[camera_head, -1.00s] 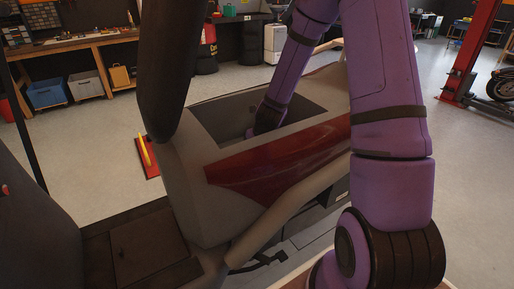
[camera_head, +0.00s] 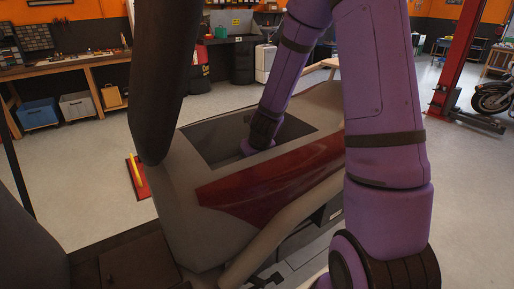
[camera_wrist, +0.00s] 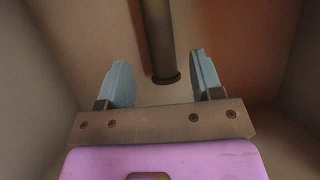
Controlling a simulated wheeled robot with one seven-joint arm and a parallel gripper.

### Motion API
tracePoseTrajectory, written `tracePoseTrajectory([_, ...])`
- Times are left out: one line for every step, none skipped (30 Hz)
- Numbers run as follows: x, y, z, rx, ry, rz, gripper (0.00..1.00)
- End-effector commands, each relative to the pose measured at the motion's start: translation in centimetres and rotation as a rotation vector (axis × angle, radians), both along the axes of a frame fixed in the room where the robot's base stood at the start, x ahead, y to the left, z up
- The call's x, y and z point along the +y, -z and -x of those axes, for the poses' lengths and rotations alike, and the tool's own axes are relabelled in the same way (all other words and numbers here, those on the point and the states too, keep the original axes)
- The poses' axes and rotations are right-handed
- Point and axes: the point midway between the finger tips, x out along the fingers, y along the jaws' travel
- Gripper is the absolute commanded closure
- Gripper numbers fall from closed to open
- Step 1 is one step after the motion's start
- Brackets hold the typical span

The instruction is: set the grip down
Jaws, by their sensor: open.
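A dark brown tube with a flared rim at its near end, which looks like the grip (camera_wrist: 158,38), shows in the wrist view. It lies inside a beige-walled recess, its rimmed end pointing toward my gripper (camera_wrist: 160,72). My gripper's two blue-grey fingers are spread apart, one on each side of the line of the tube, with clear gaps and no visible contact. In the head view my arm reaches down into the open recess (camera_head: 209,146) of a grey body with a red side panel (camera_head: 265,185). The fingers and the grip are hidden there.
The recess walls stand close around my gripper. A dark post-like part (camera_head: 158,80) rises left of the recess. A red and yellow object (camera_head: 137,176) stands on the floor at left. A workbench (camera_head: 65,70) is at back left, a red lift post (camera_head: 458,60) at right.

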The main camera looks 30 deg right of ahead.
Motion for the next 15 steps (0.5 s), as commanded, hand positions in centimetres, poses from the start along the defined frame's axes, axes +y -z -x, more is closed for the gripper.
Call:
tracePoseTrajectory([0.1, -0.7, 0.2, -0.004, -0.001, 0.002, 0.4])
tracePoseTrajectory([0.1, -1.1, 0.4, -0.005, 0.0, 0.001, 0.4])
tracePoseTrajectory([0.1, -1.4, 0.6, -0.002, -0.002, 0.001, 0.4])
tracePoseTrajectory([0.1, -1.6, 0.7, -0.002, -0.001, 0.002, 0.4])
tracePoseTrajectory([0.1, -1.9, 0.8, -0.002, -0.002, 0.003, 0.4])
tracePoseTrajectory([0.1, -2.2, 1.0, -0.001, -0.002, 0.002, 0.4])
tracePoseTrajectory([0.1, -2.4, 1.1, -0.001, -0.002, 0.003, 0.4])
tracePoseTrajectory([0.1, -2.7, 1.2, -0.001, -0.002, 0.003, 0.4])
tracePoseTrajectory([0.1, -3.1, 1.4, -0.002, -0.002, 0.002, 0.4])
tracePoseTrajectory([0.1, -3.3, 1.5, -0.002, -0.002, 0.001, 0.4])
tracePoseTrajectory([0.1, -3.6, 1.6, -0.003, -0.002, 0.001, 0.4])
tracePoseTrajectory([0.1, -4.0, 1.7, -0.004, -0.002, 0.0, 0.4])
tracePoseTrajectory([0.1, -4.1, 1.8, -0.003, -0.002, 0.0, 0.4])
tracePoseTrajectory([0.1, -4.3, 1.9, -0.002, -0.003, 0.001, 0.4])
tracePoseTrajectory([0.1, -4.5, 2.0, -0.002, -0.003, 0.003, 0.4])
